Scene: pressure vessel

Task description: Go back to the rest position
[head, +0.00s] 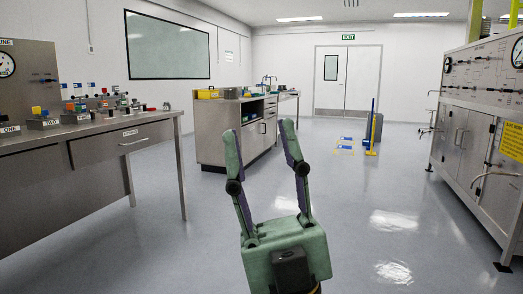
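My gripper (261,146) is in the lower middle of the head view, pointing up and away from me. Its two green and dark fingers stand wide apart with nothing between them. It is open and empty, held above the open floor and touching nothing. The view between the fingers takes in the far cabinet and floor.
A steel workbench (150,133) with small coloured parts stands at the left. A steel cabinet (212,132) stands further back in the middle. A gauge panel unit (476,136) fills the right side. Blue and yellow items (371,130) stand further back. The grey floor (365,215) between is clear.

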